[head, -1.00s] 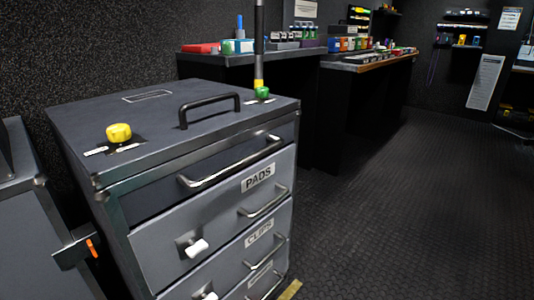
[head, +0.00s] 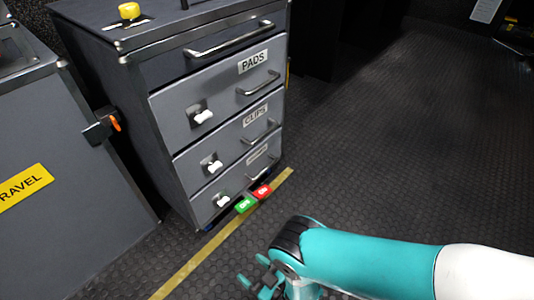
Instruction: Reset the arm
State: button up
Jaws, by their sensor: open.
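My arm (head: 370,262), teal with a white section, reaches in from the right edge along the bottom of the head view. It bends downward at a dark joint cap. My gripper (head: 262,279) is partly in view at the bottom edge, left of that joint, and I take it as open. Nothing shows in it, but its lower part is cut off by the frame. It is in front of the drawer cabinet, apart from it in the picture.
A grey drawer cabinet (head: 165,110) with handles and white latches stands at upper left. Green (head: 244,205) and red (head: 262,191) pieces sit at its foot by a yellow floor strip (head: 212,243). A grey case (head: 60,215) stands left. Floor at right is clear.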

jog(key=w+a+r+m+g+h, duration=0.1)
jog(key=w+a+r, duration=0.3)
jog(key=w+r, duration=0.25)
jog(key=w+a+r+g+h, duration=0.1)
jog(key=w+a+r, duration=0.3)
jog(key=w+r, duration=0.25)
jog(key=w+d+r+g+h, duration=0.1)
jog(key=w+r+g, duration=0.1)
jog(key=r, duration=0.7)
jog(key=w+d+r+g+h, duration=0.1)
jog(key=w+d+r, duration=0.1)
jog(key=r, duration=0.7)
jog(key=s+d+r+m+g+h, duration=0.1)
jog(key=s+d+r+g+h, duration=0.1)
jog(key=s+d+r, duration=0.55)
jog(key=s+d+r+g+h, duration=0.1)
jog(key=s+d+r+g, duration=0.1)
jog(key=s+d+r, duration=0.55)
jog(key=s+d+r+g+h, duration=0.2)
jog(key=s+d+r, duration=0.6)
jog(key=s+d, duration=0.1)
notch_tip(320, 180, up, 32)
jog(key=p, duration=3.2)
jog(key=shift+w+p, duration=0.3)
jog(key=shift+p, duration=0.1)
